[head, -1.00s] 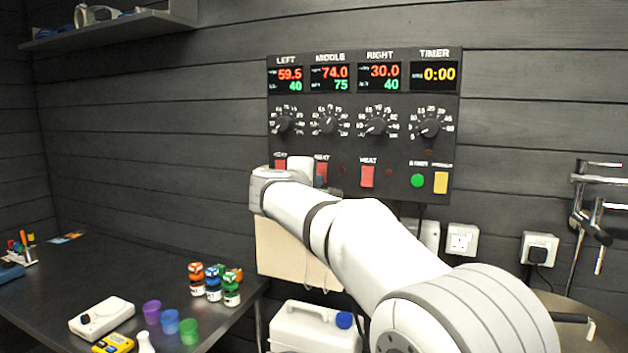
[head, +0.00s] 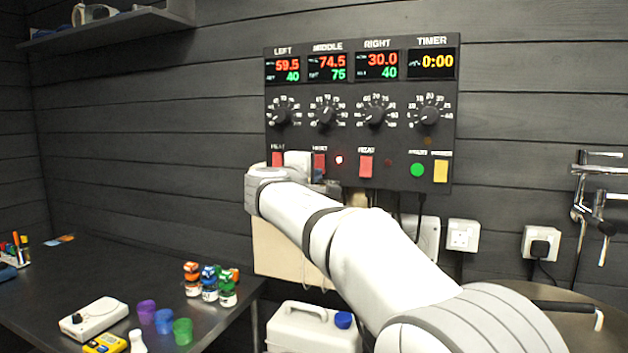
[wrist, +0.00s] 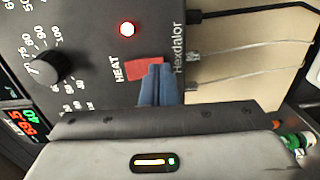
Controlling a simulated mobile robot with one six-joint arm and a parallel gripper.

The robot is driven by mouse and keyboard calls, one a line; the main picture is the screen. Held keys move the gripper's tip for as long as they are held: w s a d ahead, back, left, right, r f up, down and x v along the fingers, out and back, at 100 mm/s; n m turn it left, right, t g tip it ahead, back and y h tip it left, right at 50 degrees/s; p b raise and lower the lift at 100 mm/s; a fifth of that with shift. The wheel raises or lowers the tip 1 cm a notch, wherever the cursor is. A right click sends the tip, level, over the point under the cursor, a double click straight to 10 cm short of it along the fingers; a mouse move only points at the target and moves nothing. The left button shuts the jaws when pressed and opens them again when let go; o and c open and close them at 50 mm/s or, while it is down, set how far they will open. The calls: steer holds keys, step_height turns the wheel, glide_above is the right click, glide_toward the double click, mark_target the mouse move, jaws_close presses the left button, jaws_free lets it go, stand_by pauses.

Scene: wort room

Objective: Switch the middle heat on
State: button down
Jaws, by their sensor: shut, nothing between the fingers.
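The control panel (head: 400,145) has LEFT, MIDDLE, RIGHT and TIMER columns. The red middle heat switch (head: 320,161) is just above my wrist in the head view. In the wrist view the red switch (wrist: 138,69) lies under the word HEAT, partly hidden by my fingers. My gripper (wrist: 157,70) is shut and empty, its blue fingertips over or against the switch; I cannot tell if they touch. The lamp beside this switch (head: 339,160) glows; the wrist view also shows it lit (wrist: 127,29). The middle display (head: 327,68) reads 74.5 over 75.
The left heat switch (head: 278,159) and right heat switch (head: 366,166) are close by, with the right lamp (head: 388,163) dark. Knobs sit above, including the middle knob (head: 326,113). Cables hang below the panel. A table (head: 100,270) with small bottles and cups stands left.

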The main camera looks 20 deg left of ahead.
steer(key=s+a+f+b, duration=0.1)
steer(key=s+a+b, duration=0.1)
steer(key=s, duration=1)
steer(key=shift+s+f+b, duration=0.25)
steer(key=shift+s+b, duration=0.05)
steer(key=shift+b, duration=0.3)
